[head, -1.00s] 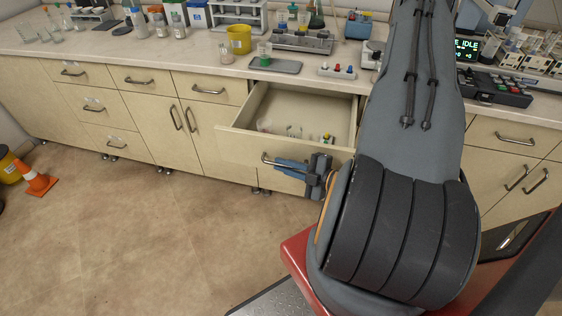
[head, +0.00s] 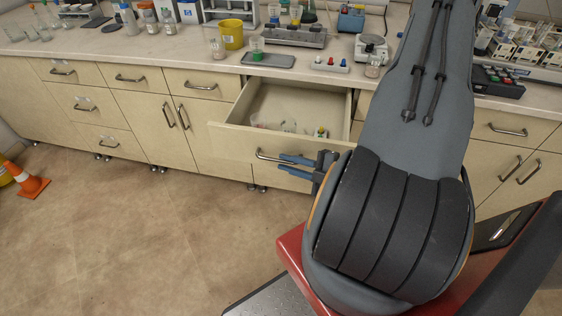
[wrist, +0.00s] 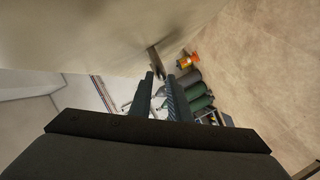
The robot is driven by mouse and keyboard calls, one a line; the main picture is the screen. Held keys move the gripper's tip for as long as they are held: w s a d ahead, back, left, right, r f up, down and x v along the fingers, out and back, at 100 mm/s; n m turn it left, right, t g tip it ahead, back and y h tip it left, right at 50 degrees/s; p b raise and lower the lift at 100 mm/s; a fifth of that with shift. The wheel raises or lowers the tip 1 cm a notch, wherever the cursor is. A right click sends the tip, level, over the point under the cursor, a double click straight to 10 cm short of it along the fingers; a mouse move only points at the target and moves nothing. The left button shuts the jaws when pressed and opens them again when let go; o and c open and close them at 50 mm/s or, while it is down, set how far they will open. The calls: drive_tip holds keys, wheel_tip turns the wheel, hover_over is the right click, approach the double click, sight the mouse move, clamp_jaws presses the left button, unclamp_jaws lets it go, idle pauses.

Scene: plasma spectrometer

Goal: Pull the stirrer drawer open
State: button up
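The drawer (head: 238,138) stands pulled well out from under the counter, with its inside showing. Its bar handle (head: 265,156) is on the front panel; the handle also shows in the wrist view (wrist: 155,58), just beyond my fingertips. My gripper (head: 284,161) is at the right part of the handle, in front of the drawer. In the wrist view my two fingers (wrist: 160,76) are apart with a gap between them and nothing clamped. My arm hides the right end of the drawer front.
Small items with coloured caps (head: 321,133) lie in the drawer. Bench equipment, including a yellow beaker (head: 231,34) and a grey tray (head: 268,60), stands on the counter (head: 190,60). An orange cone (head: 30,182) is at far left.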

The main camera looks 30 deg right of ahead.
drive_tip(key=shift+b+v, duration=0.3)
drive_tip(key=shift+v, duration=1.85)
